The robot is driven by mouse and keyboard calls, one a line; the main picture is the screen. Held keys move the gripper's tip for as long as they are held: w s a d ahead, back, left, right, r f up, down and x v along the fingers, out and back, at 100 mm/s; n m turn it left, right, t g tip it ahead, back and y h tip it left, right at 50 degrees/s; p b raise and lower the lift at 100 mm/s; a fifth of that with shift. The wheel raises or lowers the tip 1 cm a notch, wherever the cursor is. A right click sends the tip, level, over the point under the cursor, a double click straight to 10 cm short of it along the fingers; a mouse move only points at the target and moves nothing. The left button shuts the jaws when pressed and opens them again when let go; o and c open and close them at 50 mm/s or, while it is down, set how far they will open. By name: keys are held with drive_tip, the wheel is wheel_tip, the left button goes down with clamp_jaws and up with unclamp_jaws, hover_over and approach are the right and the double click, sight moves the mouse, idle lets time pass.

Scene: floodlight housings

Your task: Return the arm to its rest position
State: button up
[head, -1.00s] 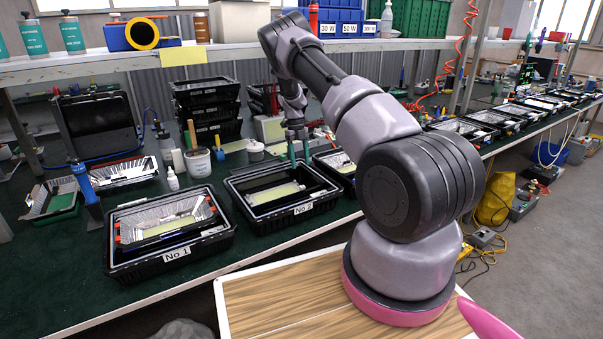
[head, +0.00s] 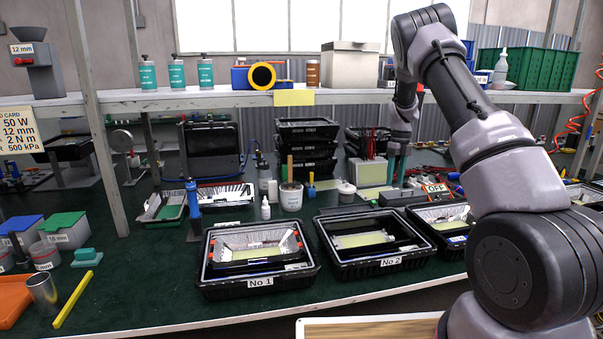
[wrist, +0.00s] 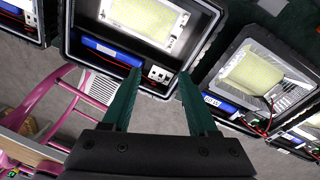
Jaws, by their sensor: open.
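My arm rises at the right of the head view and bends down toward the bench. My gripper (head: 397,158) hangs above the bench, behind and right of the housing marked No 2 (head: 391,262). In the wrist view my gripper (wrist: 160,75) has its two green fingers apart with nothing between them. Beyond the fingers, the wrist view shows an open black housing with a lit-looking yellow panel (wrist: 145,17) and a blue part (wrist: 105,52) inside. The housing marked No 1 (head: 260,283) stands left of No 2.
Another open housing (head: 440,214) stands right of No 2. A stack of black housings (head: 306,148), a white pot (head: 291,196) and a blue upright tool (head: 192,207) stand behind. A shelf (head: 230,100) spans above the bench. A pink frame (wrist: 62,100) shows in the wrist view.

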drive_tip(key=s+a+r+n+t+y, duration=0.1)
drive_tip(key=s+a+r+n+t, duration=0.15)
drive_tip(key=s+r+n, duration=0.7)
drive_tip(key=s+a+r+n+t+y, duration=0.1)
drive_tip(key=s+a+r+n+t, duration=0.15)
drive_tip(key=s+r, duration=0.85)
drive_tip(key=s+a+r+n+t, duration=0.1)
drive_tip(key=s+a+r+n, duration=0.1)
drive_tip(key=s+r+n, duration=0.2)
drive_tip(key=s+a+r+n+t, duration=0.2)
drive_tip(key=s+n, duration=0.8)
drive_tip(key=s, duration=0.5)
wheel_tip(320, 180, up, 2)
drive_tip(key=shift+a+r+h, duration=0.15)
drive_tip(key=shift+a+h, duration=0.15)
drive_tip(key=shift+a, duration=0.15)
